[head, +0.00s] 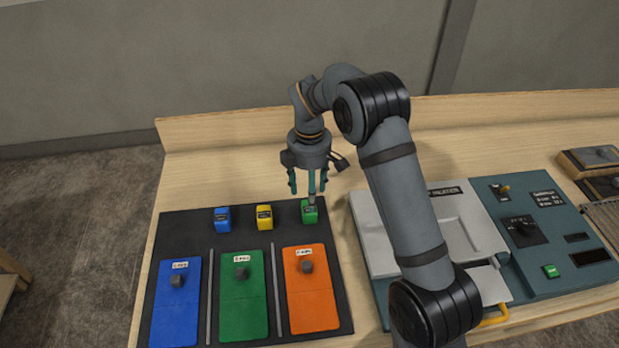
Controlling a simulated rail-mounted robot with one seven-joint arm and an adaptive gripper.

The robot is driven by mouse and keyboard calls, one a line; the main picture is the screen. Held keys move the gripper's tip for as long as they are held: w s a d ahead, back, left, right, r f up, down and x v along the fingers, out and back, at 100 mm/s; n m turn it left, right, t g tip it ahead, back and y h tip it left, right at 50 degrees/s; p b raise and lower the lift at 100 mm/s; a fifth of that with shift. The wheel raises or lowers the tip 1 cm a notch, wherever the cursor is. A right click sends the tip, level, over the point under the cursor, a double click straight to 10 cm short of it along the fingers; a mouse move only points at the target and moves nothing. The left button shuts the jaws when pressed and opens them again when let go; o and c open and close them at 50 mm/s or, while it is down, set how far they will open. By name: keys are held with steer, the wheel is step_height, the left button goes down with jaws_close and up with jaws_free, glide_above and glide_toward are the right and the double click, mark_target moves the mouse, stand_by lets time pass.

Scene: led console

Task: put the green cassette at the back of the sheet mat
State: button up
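The green cassette (310,214) stands at the back right of the black sheet mat (184,229), behind the orange sheet. My gripper (308,194) points down just above and around the back of the green cassette. Its teal fingers are spread apart, and one finger overlaps the cassette's top in the picture. I cannot tell whether that finger touches it.
A blue cassette (222,219) and a yellow cassette (264,217) stand in the same row to the left. Blue (177,310), green (243,310) and orange (312,310) sheets with dark knobs lie in front. A teal console (560,240) and grey lid stand at right, partly behind my arm.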

step_height(320, 180, up, 7)
stand_by(0.3)
